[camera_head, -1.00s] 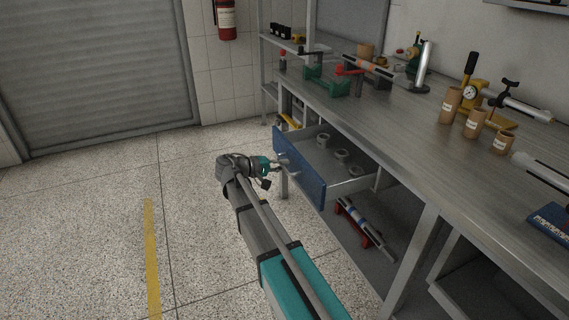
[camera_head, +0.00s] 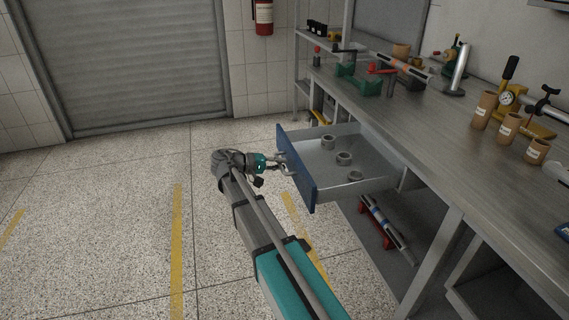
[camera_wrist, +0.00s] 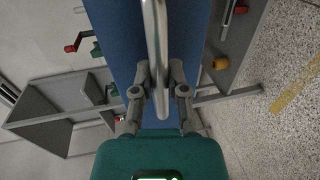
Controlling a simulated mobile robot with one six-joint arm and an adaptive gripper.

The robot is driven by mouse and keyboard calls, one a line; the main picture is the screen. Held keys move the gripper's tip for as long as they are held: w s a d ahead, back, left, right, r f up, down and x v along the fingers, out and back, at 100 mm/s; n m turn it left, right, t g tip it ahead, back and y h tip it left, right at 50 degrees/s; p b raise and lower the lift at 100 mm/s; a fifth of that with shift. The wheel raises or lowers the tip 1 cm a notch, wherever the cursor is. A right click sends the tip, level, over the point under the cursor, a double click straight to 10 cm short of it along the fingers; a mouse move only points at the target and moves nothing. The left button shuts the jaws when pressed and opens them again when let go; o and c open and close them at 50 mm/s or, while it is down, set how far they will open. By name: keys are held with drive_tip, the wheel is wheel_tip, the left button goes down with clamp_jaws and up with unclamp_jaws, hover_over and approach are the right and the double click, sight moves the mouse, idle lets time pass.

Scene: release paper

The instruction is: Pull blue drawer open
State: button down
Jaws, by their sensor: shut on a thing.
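The blue drawer (camera_head: 296,169) is pulled well out from under the workbench, with its grey tray showing. My gripper (camera_head: 283,163) is at the outer side of the blue front. In the wrist view, my gripper (camera_wrist: 160,95) has its two fingers on either side of the silver bar handle (camera_wrist: 156,45), shut on it. The blue front (camera_wrist: 119,40) fills the area behind the handle. The fingertips are partly hidden by the handle.
The steel workbench (camera_head: 440,125) runs along the right, with tools and brown cups on top. A lower shelf holds a red stand with a cylinder (camera_head: 380,222). Open speckled floor (camera_head: 130,220) with yellow lines lies to the left of the drawer.

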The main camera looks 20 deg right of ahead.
drive_tip(key=shift+w+d, duration=0.1)
drive_tip(key=shift+d, duration=0.05)
drive_tip(key=c, duration=0.6)
unclamp_jaws()
drive_tip(key=shift+c, duration=0.2)
